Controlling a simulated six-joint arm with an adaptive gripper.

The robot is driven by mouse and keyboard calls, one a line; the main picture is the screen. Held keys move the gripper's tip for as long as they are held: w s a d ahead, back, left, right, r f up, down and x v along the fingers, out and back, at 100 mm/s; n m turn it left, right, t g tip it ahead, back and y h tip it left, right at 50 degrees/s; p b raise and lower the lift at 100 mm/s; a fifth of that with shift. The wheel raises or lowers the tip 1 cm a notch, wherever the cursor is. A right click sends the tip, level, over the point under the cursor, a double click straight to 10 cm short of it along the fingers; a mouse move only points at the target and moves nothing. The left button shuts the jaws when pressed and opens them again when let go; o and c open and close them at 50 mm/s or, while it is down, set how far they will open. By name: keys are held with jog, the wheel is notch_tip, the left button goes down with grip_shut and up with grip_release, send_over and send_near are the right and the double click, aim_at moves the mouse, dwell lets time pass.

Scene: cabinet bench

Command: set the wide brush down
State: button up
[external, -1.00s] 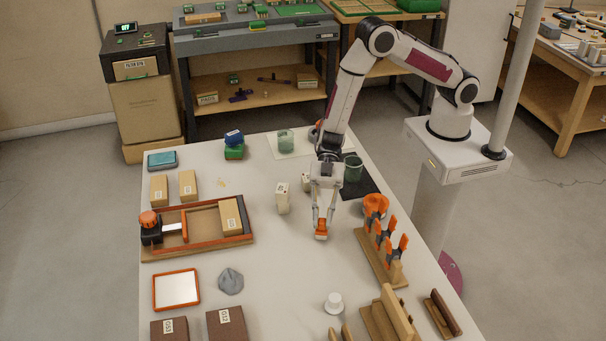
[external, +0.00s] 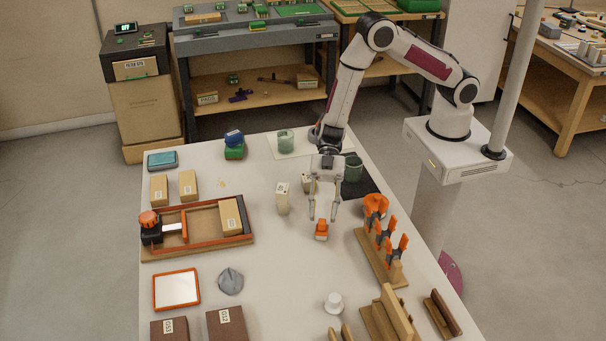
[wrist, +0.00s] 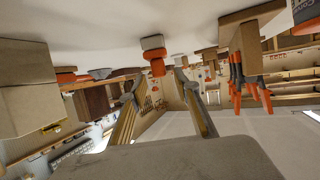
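The wide brush (external: 321,231), a small orange block-like piece with a pale part, stands on the white table just below my gripper. My gripper (external: 323,215) is open, with its fingers spread and empty, a little above the brush. In the wrist view, which looks upside down, the brush (wrist: 154,55) shows against the table beyond the two open fingers (wrist: 157,86). The brush appears apart from both fingers.
A rack with orange-handled tools (external: 382,250) stands right of the brush. A small white box (external: 283,198) stands to the left, near a wooden tray with orange edges (external: 205,245). A white knob-shaped piece (external: 334,303) is nearer the camera. The table between them is clear.

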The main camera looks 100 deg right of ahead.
jog(key=v, duration=0.9)
jog(key=shift+s+d, duration=0.2)
jog(key=shift+d, duration=0.1)
jog(key=shift+r, duration=0.15)
dwell(0.3)
